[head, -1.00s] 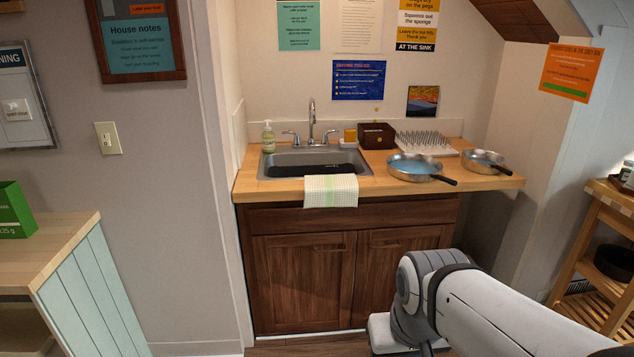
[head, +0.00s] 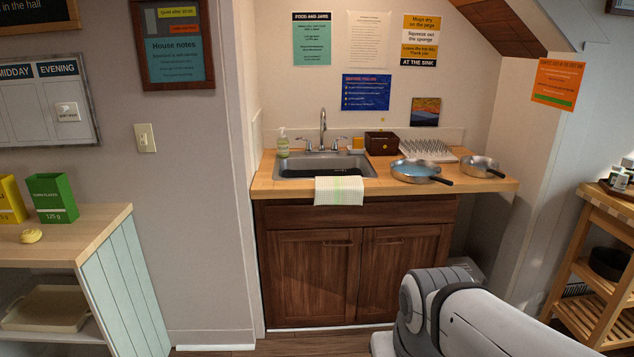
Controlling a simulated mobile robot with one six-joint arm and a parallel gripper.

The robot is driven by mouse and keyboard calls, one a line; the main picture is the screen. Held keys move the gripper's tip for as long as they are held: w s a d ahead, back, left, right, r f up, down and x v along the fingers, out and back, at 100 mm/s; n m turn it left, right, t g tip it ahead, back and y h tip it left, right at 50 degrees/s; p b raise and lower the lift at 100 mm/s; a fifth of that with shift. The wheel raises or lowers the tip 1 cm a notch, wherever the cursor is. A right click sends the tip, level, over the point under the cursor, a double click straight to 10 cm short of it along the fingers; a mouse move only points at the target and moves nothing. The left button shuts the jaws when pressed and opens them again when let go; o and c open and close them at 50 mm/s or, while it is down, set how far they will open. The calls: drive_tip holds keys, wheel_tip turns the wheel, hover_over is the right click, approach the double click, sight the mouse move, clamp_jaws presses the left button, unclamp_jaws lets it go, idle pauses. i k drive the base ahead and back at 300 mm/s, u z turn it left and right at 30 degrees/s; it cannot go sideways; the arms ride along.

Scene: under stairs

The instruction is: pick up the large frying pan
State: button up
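The larger frying pan (head: 413,172) sits on the wooden counter, right of the sink. It is silver with a blue inside, and its black handle points to the lower right. A smaller pan (head: 477,165) of the same kind stands to its right, near the counter's right end, its handle also pointing right. My arm shows at the bottom right, in front of the cabinet and below the counter, well apart from both pans. My gripper is not visible.
The counter (head: 270,184) holds a sink (head: 296,170) with a faucet, a soap bottle (head: 283,145), a dark wooden box (head: 381,143) and a pegged drying rack (head: 428,149). A towel (head: 339,190) hangs over the front edge. Shelves stand at left (head: 100,225) and right (head: 585,255).

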sight(409, 170)
drive_tip(key=u, duration=0.1)
drive_tip(key=i, duration=0.9)
drive_tip(key=z, duration=0.1)
